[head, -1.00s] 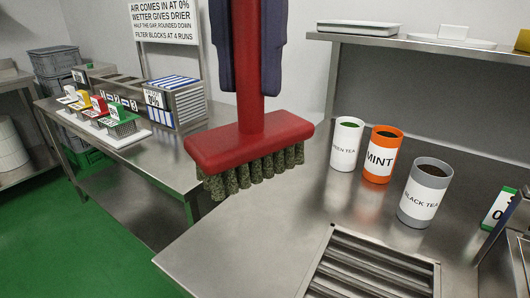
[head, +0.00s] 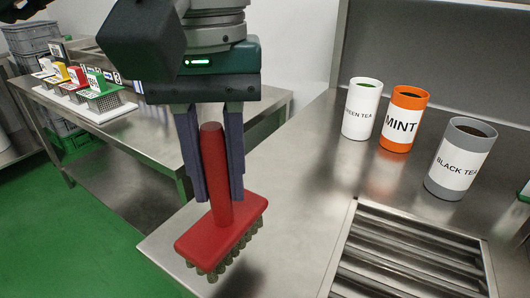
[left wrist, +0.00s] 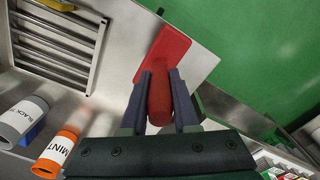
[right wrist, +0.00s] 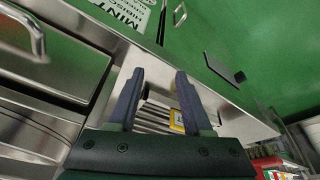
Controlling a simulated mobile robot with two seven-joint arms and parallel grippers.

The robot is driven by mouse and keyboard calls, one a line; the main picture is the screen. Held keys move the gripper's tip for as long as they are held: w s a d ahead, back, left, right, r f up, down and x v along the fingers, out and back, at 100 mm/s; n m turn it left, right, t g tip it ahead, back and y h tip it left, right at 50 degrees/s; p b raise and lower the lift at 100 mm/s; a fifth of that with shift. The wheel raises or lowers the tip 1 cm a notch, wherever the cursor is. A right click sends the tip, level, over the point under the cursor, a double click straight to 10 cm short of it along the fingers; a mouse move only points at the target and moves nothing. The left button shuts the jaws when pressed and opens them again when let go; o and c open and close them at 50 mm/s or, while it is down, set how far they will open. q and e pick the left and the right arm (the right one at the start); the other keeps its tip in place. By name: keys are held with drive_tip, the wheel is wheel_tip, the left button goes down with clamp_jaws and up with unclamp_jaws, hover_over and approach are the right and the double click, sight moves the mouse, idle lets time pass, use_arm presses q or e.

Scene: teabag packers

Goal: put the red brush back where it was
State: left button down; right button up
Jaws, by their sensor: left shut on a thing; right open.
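The red brush (head: 222,232) has a round red handle, a flat red head and greenish bristles facing down. My left gripper (head: 216,190) is shut on its handle and holds it over the near left corner of the steel counter (head: 290,215). I cannot tell whether the bristles touch the counter. In the left wrist view the brush (left wrist: 160,60) shows between the fingers (left wrist: 160,100). My right gripper (right wrist: 155,80) is open and empty in the right wrist view, near a steel counter edge; it is not seen in the head view.
A white green tea canister (head: 361,110), an orange mint canister (head: 403,120) and a grey black tea canister (head: 460,160) stand at the counter's back. A slatted metal grate (head: 410,255) is set in front of them. Another bench (head: 130,135) with coloured holders stands at left.

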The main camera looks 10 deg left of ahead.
sight(223, 214)
use_arm(q)
drive_tip(key=shift+f+b, duration=0.35)
drive_tip(key=shift+f, duration=2.45)
drive_tip(key=c, duration=0.7)
unclamp_jaws()
drive_tip(key=shift+r, duration=0.1)
